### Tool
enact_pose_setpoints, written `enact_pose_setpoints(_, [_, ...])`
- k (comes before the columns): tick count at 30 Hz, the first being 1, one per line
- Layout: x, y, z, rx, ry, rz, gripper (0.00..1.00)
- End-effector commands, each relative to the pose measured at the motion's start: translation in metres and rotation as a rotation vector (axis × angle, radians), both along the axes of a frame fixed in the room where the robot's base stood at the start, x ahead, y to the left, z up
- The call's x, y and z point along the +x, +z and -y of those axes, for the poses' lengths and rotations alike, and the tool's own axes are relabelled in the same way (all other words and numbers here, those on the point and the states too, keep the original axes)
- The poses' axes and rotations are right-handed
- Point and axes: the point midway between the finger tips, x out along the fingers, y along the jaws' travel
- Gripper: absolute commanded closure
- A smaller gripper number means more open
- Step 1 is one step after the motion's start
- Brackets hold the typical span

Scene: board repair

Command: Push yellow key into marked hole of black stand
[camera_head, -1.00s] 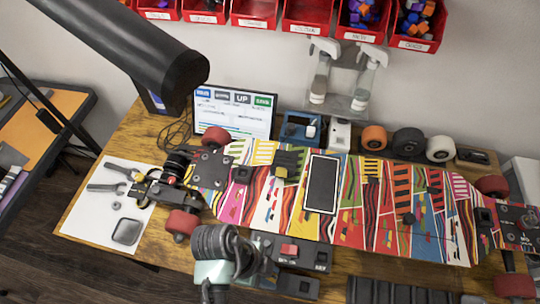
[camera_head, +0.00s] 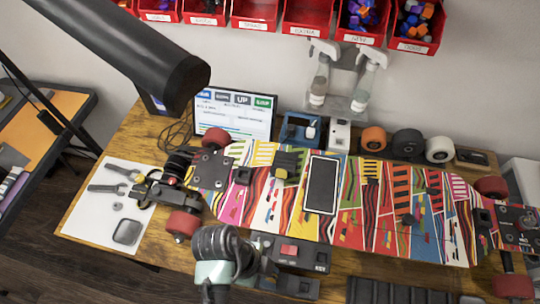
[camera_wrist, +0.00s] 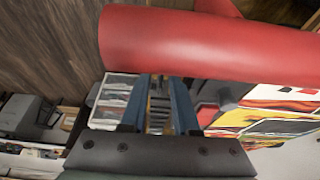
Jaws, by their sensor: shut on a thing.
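My gripper shows in the wrist view (camera_wrist: 157,100), its two blue fingers close together. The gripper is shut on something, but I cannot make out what. In the head view my arm's end is at the table's front edge, left of a black stand (camera_head: 318,256) with a red block (camera_head: 289,250) on it. Its fingers are mostly hidden there. I cannot make out a marked hole. No yellow key is clearly seen; a black part with yellow (camera_head: 287,166) sits on the skateboard.
The colourful skateboard (camera_head: 262,203) with red wheels (camera_head: 183,223) fills the middle of the table behind my gripper. Loose wheels (camera_head: 408,141) and a screen (camera_head: 235,113) stand behind it. A white sheet (camera_head: 85,213) with tools lies at left. A black ridged piece (camera_head: 400,292) is front right.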

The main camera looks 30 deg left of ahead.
Motion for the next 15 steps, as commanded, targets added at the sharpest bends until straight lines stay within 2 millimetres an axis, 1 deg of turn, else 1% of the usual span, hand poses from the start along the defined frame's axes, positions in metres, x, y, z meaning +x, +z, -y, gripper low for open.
enact_pose_setpoints(15, [-0.0003,-0.0070,0.0003,0.000,-0.001,-0.001,1.00])
